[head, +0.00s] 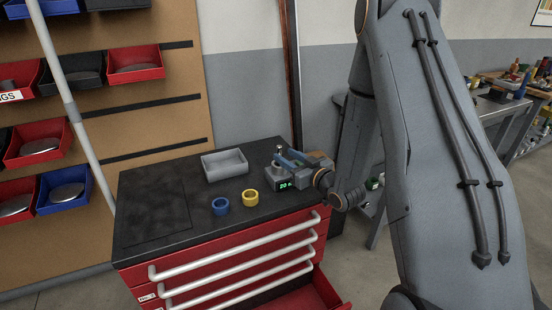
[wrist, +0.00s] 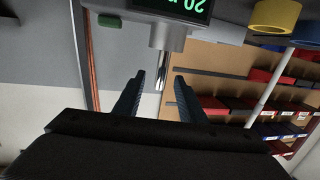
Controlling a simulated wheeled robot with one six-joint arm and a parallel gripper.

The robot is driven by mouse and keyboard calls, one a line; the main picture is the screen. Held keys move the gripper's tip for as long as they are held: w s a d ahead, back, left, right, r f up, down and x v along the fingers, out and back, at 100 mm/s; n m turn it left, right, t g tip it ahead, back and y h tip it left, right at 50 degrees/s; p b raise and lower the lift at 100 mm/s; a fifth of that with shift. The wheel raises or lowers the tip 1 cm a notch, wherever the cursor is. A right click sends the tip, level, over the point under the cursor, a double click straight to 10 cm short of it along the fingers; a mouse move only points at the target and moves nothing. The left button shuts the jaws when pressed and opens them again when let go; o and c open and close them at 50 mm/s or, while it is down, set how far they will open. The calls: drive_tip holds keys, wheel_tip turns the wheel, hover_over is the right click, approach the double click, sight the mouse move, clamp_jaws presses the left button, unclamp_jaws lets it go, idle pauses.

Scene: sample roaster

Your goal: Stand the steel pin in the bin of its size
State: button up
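The steel pin (wrist: 161,77) shows in the wrist view as a short shiny rod, standing out from a grey gauge (wrist: 160,35) with a green display. The gauge also shows in the head view (head: 284,184), at the back right of the cabinet top; its display begins with "20". My gripper (wrist: 160,77) is open, with a fingertip on each side of the pin and visible gaps between. In the head view my gripper (head: 287,158) is beside the gauge. Red, blue and black bins (head: 136,70) hang on the wall board at left; their labels are mostly unreadable.
The black cabinet top (head: 170,185) carries a grey tray (head: 225,166), a blue ring (head: 221,206) and a yellow ring (head: 250,198). Its left part is clear. A light pole (head: 70,105) stands before the bins. A lower red drawer (head: 318,292) is pulled out.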

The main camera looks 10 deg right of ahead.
drive_tip(key=shift+w+t+y, duration=0.35)
drive_tip(key=shift+t+y, duration=0.05)
drive_tip(key=shift+w+a, duration=0.15)
drive_tip(key=shift+w, duration=0.15)
drive_tip(key=shift+r+p+x, duration=0.15)
drive_tip(key=shift+p+x, duration=0.3)
drive_tip(key=shift+x, duration=1.3)
drive_tip(key=shift+r+p+x, duration=0.1)
drive_tip(key=shift+p+x, duration=0.35)
drive_tip(key=shift+x, duration=1.3)
drive_tip(key=shift+s+a, duration=0.1)
clamp_jaws()
